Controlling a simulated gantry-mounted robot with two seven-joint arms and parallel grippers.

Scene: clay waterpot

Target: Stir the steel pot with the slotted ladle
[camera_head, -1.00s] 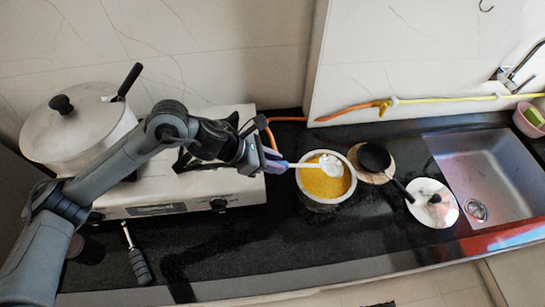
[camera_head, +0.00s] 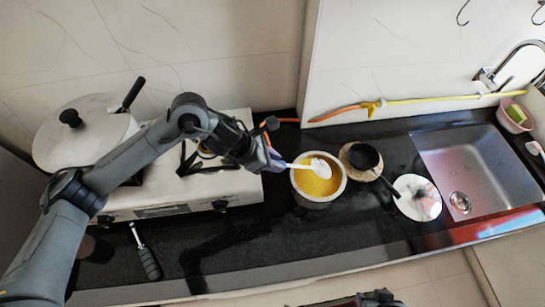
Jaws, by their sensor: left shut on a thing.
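My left gripper (camera_head: 273,159) is shut on the handle of the slotted ladle (camera_head: 320,168), left of the steel pot. The ladle reaches right over the rim, and its pale head lies at the yellow contents inside the pot. How deep it sits is unclear, and its slots cannot be made out. The steel pot (camera_head: 319,202) stands upright on the black counter, right of the stove. A dark part at the bottom edge may belong to my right gripper (camera_head: 376,298); its jaws cannot be made out.
A small black pan (camera_head: 364,156) on a round board and a white lid (camera_head: 417,199) stand right of the pot. The sink (camera_head: 480,165) is further right. The stove (camera_head: 225,190) with a large white pot (camera_head: 80,145) is left. The front counter is mostly clear.

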